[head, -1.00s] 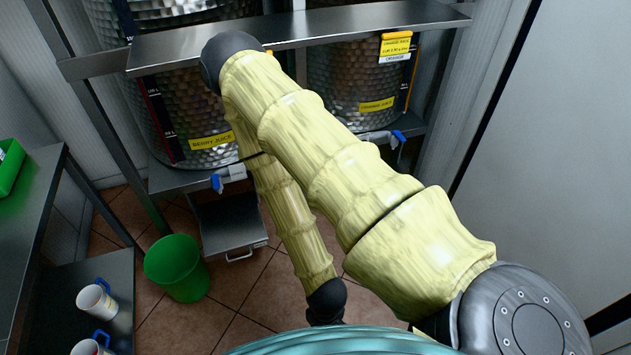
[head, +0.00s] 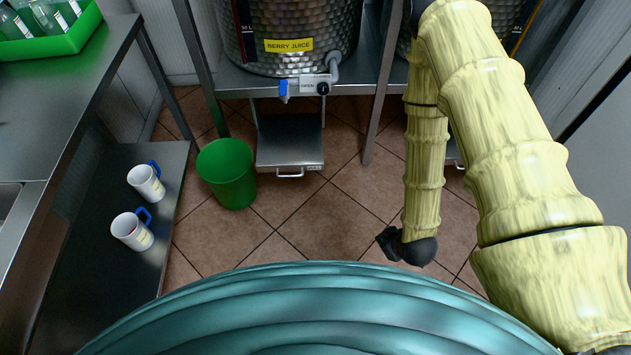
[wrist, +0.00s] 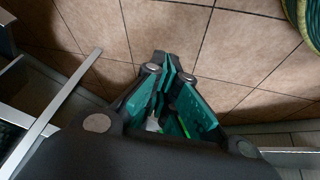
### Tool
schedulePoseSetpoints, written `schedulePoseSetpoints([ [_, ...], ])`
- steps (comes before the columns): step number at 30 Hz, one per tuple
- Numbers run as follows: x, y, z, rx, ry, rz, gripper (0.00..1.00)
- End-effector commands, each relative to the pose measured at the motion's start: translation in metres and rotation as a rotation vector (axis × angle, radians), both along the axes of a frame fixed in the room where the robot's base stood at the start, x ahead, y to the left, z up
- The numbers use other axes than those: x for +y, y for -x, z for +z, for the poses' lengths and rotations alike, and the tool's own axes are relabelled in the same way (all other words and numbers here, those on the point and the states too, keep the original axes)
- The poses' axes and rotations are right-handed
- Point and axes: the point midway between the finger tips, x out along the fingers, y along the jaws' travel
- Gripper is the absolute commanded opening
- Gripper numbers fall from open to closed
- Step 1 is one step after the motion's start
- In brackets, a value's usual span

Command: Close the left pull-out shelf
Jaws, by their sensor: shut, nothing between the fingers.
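The left pull-out shelf (head: 290,142) is a grey metal tray with a bar handle at its front. It sticks out, open, low under the berry juice tank (head: 292,46). My gripper (head: 388,240) is at the right of the shelf and nearer to me in the head view, apart from it and low over the floor tiles. In the wrist view the green-padded fingers (wrist: 162,78) meet at the tips and hold nothing. Metal edges show at the left of the wrist view; I cannot tell which shelf they belong to.
A green bin (head: 227,174) stands just left of the shelf. Two mugs (head: 146,184) stand on the lower level of the left table. A rack leg (head: 381,100) is right of the shelf. Tiled floor (head: 310,220) in front of the shelf is clear.

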Motion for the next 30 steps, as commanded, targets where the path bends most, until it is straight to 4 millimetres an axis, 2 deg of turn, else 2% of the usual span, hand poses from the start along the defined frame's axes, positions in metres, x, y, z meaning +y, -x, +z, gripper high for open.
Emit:
schedulePoseSetpoints([
  [1, 0.003, -0.016, -0.023, -0.05, 0.009, 0.055, 0.0],
  [9, 0.021, -0.089, -0.067, -0.325, 0.079, 0.35, 0.0],
  [21, 0.058, -0.177, -0.112, -0.755, 0.227, 0.735, 0.0],
  [30, 0.089, -0.221, -0.135, -1.094, 0.366, 0.968, 0.0],
])
